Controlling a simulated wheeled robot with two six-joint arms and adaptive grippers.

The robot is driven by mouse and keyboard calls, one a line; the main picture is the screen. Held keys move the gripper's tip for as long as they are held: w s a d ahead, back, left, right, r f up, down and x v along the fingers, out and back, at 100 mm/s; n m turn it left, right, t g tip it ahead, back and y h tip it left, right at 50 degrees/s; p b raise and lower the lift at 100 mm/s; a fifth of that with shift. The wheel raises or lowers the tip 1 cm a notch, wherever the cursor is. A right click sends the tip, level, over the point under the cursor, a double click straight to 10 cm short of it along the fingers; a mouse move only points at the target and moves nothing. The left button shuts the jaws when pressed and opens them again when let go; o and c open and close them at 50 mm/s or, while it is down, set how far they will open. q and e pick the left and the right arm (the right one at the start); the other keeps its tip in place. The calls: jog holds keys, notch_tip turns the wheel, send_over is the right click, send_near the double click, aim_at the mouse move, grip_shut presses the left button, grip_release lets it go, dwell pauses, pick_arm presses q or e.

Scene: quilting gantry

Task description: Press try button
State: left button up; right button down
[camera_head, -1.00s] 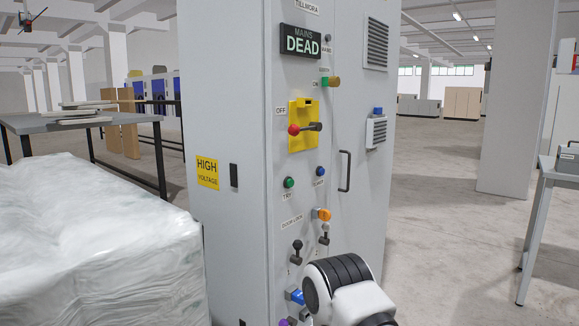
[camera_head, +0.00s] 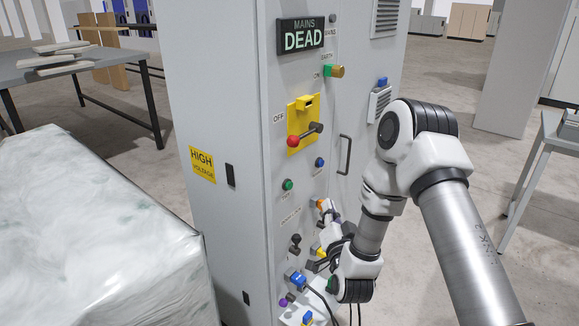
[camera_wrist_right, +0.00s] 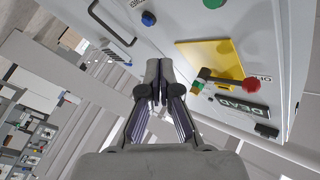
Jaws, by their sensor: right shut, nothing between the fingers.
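The try button is a small green button (camera_head: 288,184) on the front of the grey cabinet (camera_head: 245,255), with a small label under it. It also shows at the top edge of the right wrist view (camera_wrist_right: 213,3). My right gripper (camera_head: 328,212) is in front of the panel, below and to the right of the green button, partly hidden by its own wrist. In the right wrist view its fingers (camera_wrist_right: 158,72) are together and empty, apart from the button. My left gripper is not in view.
A blue button (camera_head: 319,162) sits right of the green one. Above are a yellow plate (camera_head: 291,145) with a red-knobbed handle (camera_head: 293,141) and a display (camera_head: 301,36) reading MAINS DEAD. A door handle (camera_head: 345,154) is at the right. A wrapped pallet (camera_head: 90,240) stands left.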

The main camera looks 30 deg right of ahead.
aim_at(289, 185)
jog(key=shift+d+r, duration=0.15)
jog(key=shift+r, duration=0.4)
jog(key=w+a+b, duration=0.2)
jog(key=w+a, duration=0.1)
jog(key=w, duration=0.5)
jog(key=shift+a, duration=0.2)
jog(key=shift+w+f, duration=0.1)
jog(key=shift+w, duration=0.1)
dwell(0.9)
